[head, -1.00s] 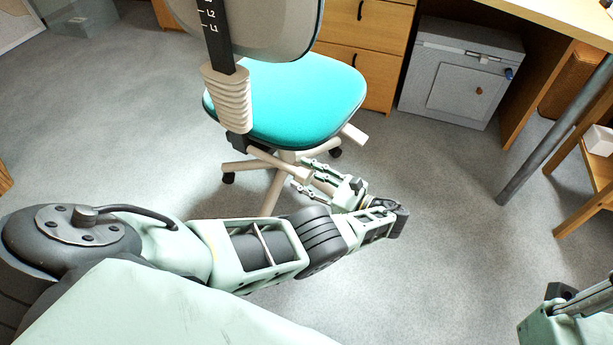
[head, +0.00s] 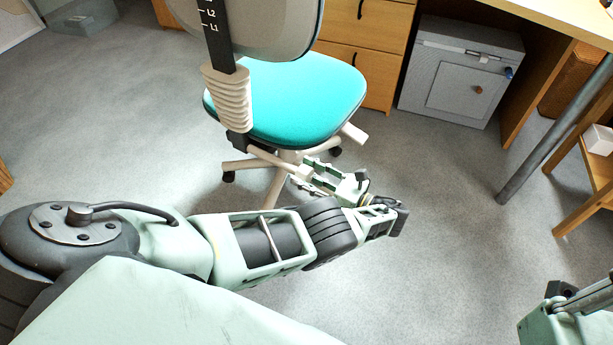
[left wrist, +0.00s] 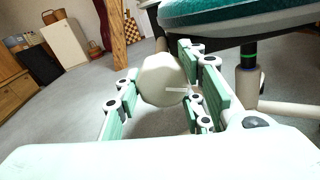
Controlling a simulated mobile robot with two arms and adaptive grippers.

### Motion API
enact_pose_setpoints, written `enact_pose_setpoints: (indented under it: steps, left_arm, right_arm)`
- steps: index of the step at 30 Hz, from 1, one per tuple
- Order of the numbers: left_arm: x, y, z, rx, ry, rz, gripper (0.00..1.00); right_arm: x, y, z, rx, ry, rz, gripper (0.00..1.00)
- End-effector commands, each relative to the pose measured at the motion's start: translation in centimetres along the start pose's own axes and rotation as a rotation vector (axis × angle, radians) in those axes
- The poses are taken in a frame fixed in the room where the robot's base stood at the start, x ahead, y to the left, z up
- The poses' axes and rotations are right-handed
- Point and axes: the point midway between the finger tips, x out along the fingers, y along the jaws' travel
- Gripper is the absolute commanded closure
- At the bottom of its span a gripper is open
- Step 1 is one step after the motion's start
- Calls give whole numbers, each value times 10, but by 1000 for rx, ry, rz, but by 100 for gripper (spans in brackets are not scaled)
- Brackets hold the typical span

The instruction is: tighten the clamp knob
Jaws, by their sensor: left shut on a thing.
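The clamp knob (left wrist: 163,80) is a cream, many-sided knob in the middle of the left wrist view. My left gripper (head: 303,172) is at the underside of the office chair (head: 290,100), by its cream base. In the left wrist view the green-padded fingers of my left gripper (left wrist: 160,84) stand on either side of the knob and are shut on it.
The chair's teal seat overhangs the gripper area, and its cream legs spread on the grey floor. A grey cabinet (head: 462,75) stands under the desk. A grey post (head: 550,135) and a wooden stool (head: 590,190) are at the right. The floor between is clear.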

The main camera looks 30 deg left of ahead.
Motion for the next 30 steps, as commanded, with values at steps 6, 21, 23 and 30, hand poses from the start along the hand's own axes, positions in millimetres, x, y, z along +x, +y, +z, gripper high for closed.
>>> enact_pose_setpoints:
  steps: [6, 21, 23, 30]
  left_arm:
    - [-2, 2, -1, 5, 2, 3, 60]
    - [-1, 0, 0, 0, 0, 0, 47]
    - [0, 0, 0, 0, 0, 0, 47]
    - [0, 0, 0, -1, 0, -1, 47]
  right_arm:
    - [0, 0, 0, 0, 1, 0, 100]
    - [0, 0, 0, 0, 1, 0, 100]
    - [0, 0, 0, 0, 1, 0, 100]
    - [0, 0, 0, -1, 1, 2, 100]
